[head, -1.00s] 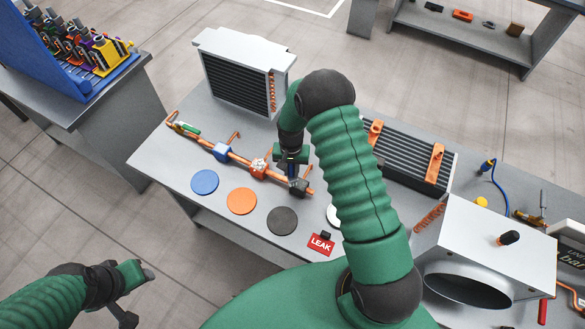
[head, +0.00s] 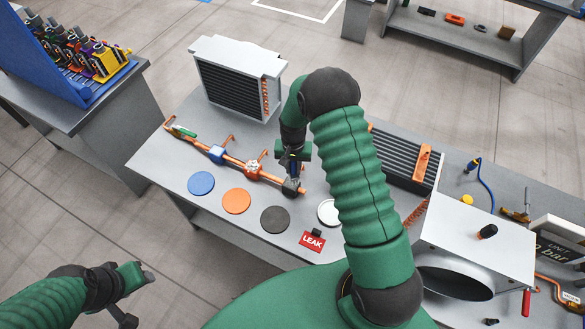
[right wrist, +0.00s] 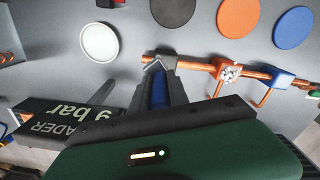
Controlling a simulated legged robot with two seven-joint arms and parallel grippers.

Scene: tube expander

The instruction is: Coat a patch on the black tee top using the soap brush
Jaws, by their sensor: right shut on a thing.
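The copper pipe (head: 232,161) lies along the bench with a blue tee (head: 216,153), an orange tee (head: 253,169) and the black tee (head: 291,188) near its right end. The orange tee carries a white speckled patch on top. My right gripper (head: 293,165) points down over the black tee, shut on a blue-handled thing, apparently the soap brush (right wrist: 158,92). Its lower end is at the black tee, which is largely hidden; I cannot tell whether they touch or whether the tee is coated. My left gripper (head: 136,275) is off the bench, lower left; its jaws are unclear.
Blue (head: 201,183), orange (head: 236,201), black (head: 275,219) and white (head: 329,212) discs lie in front of the pipe. A red LEAK tag (head: 312,241) is nearby. A finned radiator (head: 235,80) stands behind; a white hooded box (head: 480,240) is at right.

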